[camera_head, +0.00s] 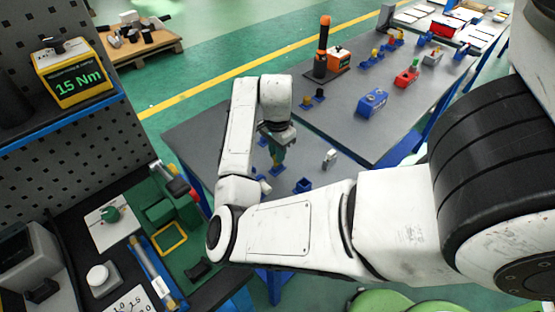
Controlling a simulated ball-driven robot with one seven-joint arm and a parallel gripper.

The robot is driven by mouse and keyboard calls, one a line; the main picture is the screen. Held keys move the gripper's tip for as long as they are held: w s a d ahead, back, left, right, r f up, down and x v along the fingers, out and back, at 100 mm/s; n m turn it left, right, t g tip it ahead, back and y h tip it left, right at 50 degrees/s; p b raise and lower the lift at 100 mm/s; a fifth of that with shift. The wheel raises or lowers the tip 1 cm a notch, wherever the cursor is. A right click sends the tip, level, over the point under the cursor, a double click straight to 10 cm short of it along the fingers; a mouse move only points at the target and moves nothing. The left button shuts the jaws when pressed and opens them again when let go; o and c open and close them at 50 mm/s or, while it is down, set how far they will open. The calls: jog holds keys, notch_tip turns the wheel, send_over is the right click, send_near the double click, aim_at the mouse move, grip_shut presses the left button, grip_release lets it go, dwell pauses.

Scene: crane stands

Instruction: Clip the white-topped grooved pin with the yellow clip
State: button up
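My gripper (276,152) points down over the near grey table, just above or at a small blue stand (277,169). Something dark green shows between or below its fingers. It is too small to tell whether the fingers are open or shut. A small white-topped piece (264,186) sits beside my forearm, partly hidden by it; it may be the white-topped grooved pin, but I cannot see a groove. A small upright grey-white piece (329,158) stands to the right of the gripper. I cannot make out the yellow clip for sure.
An empty-looking blue holder (303,186) is right of my gripper. A blue block (372,102), a red block (407,76) and an orange-and-black tool (322,50) stand farther back. A green tray (178,215) lies left. The table's middle is mostly clear.

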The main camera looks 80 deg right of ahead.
grip_shut()
jog(key=shift+r, duration=0.1)
jog(key=shift+r+p, duration=2.4)
jog(key=shift+r, duration=0.1)
jog(key=shift+f, duration=0.1)
